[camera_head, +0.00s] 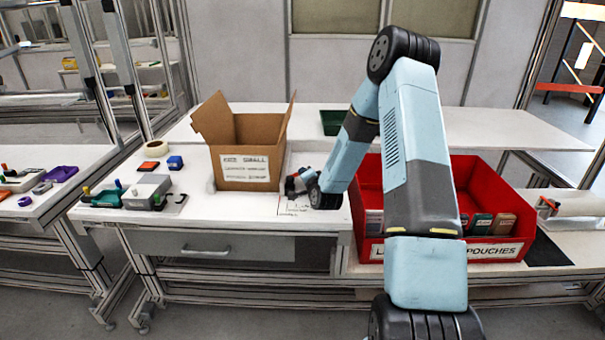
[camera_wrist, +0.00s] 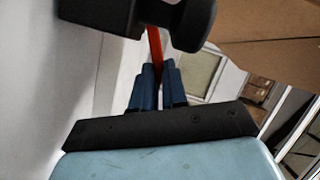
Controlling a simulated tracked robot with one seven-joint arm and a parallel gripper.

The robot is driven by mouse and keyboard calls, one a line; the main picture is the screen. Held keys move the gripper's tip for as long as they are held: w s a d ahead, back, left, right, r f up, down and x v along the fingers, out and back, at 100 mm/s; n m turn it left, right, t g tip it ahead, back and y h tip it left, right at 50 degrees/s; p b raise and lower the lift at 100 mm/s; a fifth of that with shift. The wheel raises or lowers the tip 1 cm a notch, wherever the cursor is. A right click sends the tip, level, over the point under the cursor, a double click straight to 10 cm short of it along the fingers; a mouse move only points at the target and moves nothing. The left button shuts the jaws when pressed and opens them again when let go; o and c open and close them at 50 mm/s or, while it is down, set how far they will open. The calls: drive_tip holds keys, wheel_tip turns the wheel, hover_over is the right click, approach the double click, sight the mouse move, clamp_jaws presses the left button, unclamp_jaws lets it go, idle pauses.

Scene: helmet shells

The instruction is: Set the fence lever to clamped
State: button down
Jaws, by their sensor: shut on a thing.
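My gripper (camera_head: 298,184) is low over the white worktop, just right of the cardboard box in the head view. In the wrist view its blue fingers (camera_wrist: 158,88) are close together around a thin red bar (camera_wrist: 155,45). The bar stands out past the fingertips toward a black part (camera_wrist: 165,15) at the top edge. The bar may be the fence lever; its base and pivot are hidden, so I cannot tell its setting. In the head view, my wrist and gripper hide most of what is held.
The open cardboard box (camera_head: 243,165) stands close to the left of my gripper. A red bin (camera_head: 440,250) of pouches stands to the right, behind my arm. The worktop's front middle is clear.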

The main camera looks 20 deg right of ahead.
drive_tip(key=shift+s+d+f+m, duration=0.1)
drive_tip(key=shift+f+m, duration=0.2)
drive_tip(key=shift+m, duration=0.1)
idle(0.3)
drive_tip(key=c, duration=1.2)
unclamp_jaws()
drive_tip(key=shift+o, duration=0.2)
drive_tip(key=shift+s, duration=0.1)
drive_tip(key=s, duration=0.4)
drive_tip(key=s+r, duration=0.1)
drive_tip(key=s, duration=0.8)
drive_tip(key=shift+s+d+r, duration=0.2)
drive_tip(key=shift+d+r, duration=0.2)
